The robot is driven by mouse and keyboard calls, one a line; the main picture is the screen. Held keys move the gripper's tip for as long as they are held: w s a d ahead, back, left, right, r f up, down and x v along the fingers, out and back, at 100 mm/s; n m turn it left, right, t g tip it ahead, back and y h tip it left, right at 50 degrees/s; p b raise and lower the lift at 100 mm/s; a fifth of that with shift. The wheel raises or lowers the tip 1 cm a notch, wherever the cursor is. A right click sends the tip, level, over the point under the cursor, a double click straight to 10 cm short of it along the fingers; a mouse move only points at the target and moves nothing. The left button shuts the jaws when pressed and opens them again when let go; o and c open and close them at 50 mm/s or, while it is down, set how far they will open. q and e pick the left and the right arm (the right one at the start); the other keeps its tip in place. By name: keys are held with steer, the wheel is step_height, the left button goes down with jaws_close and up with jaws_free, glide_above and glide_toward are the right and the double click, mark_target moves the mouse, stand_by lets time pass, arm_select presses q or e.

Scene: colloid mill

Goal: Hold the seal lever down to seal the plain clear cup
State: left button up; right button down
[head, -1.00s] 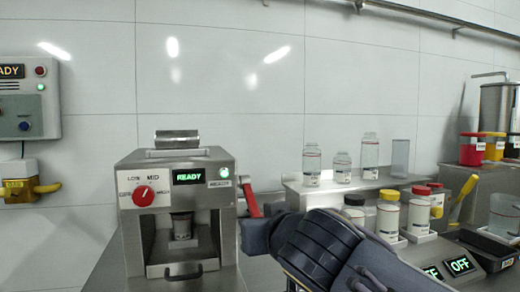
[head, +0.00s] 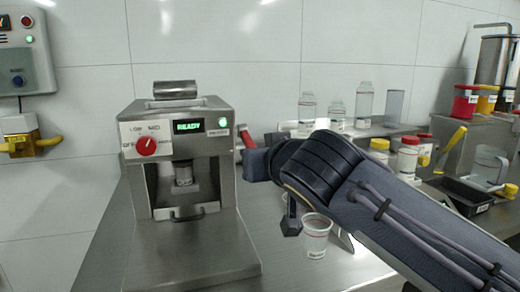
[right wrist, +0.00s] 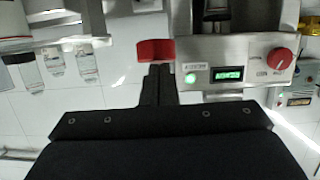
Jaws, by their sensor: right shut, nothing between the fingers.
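The sealing machine (head: 185,230) stands at left in the head view with a green READY display and a red knob. Its red seal lever (head: 247,140) is on its right side; the lever's red grip (right wrist: 155,50) shows in the right wrist view. My right gripper (right wrist: 158,72) is shut and empty, its fingertips right at the grip, touching or nearly so. In the head view my right arm partly hides the lever. A dark-topped cylindrical part (head: 183,173) sits in the machine's opening; I cannot tell whether it includes a cup. A clear cup (head: 317,236) with reddish markings stands on the table. My left gripper is out of view.
Clear jars (head: 365,103) stand on a raised shelf behind my right arm. Yellow- and red-lidded jars (head: 408,157), a black tray (head: 462,194) and a clear jug (head: 487,165) are at right. The table in front of the cup is clear.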

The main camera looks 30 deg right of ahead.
steer(key=p+v, duration=0.1)
steer(key=v, duration=0.9)
steer(key=shift+r, duration=0.35)
stand_by(0.4)
